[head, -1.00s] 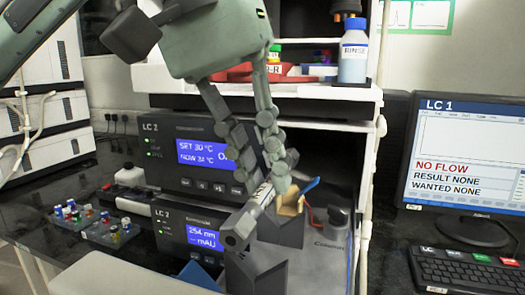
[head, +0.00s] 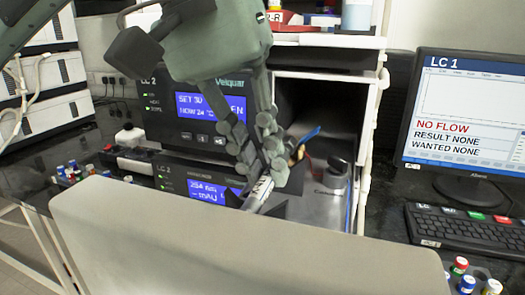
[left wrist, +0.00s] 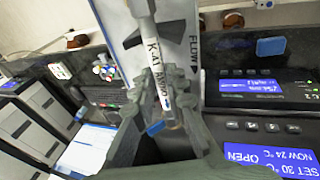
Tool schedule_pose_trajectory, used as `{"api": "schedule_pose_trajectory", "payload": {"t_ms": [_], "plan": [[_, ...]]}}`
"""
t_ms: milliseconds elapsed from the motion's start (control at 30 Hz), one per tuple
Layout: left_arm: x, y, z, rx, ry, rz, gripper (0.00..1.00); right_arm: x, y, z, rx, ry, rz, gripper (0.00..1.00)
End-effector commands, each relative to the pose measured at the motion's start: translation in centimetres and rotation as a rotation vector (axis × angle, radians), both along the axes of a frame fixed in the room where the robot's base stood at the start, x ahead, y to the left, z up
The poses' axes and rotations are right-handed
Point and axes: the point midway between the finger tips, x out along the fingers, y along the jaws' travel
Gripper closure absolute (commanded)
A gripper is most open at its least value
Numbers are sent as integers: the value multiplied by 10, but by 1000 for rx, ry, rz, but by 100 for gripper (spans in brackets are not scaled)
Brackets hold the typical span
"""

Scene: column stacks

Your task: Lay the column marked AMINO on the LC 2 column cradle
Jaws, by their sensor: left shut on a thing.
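The column (left wrist: 152,52), a slim silver tube with a white label reading K-A1 AMINO, is between the fingers of my left gripper (left wrist: 163,92) in the left wrist view. A blue end piece (left wrist: 155,129) shows at its near end. In the head view my left gripper (head: 258,172) is shut on the column (head: 258,193), in front of the LC 2 unit. In the head view the cradle is mostly hidden. My right gripper is not in view.
The LC 2 oven module (head: 165,127) reads OPEN, with the detector module (head: 175,182) below. A tan piece with blue and red leads (head: 299,153) and a dark knob (head: 334,172) stand close right of the gripper. A monitor (head: 468,120) and keyboard (head: 470,232) are further right.

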Motion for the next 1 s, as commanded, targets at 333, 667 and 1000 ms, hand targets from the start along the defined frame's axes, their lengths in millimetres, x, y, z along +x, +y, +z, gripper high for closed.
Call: {"api": "schedule_pose_trajectory", "payload": {"t_ms": [333,667,1000], "plan": [[0,0,0,-1,0,-1,100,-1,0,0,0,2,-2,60],[0,0,-3,-1,1,-1,100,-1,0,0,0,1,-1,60],[0,0,-8,-1,0,0,100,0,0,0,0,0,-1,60]]}}
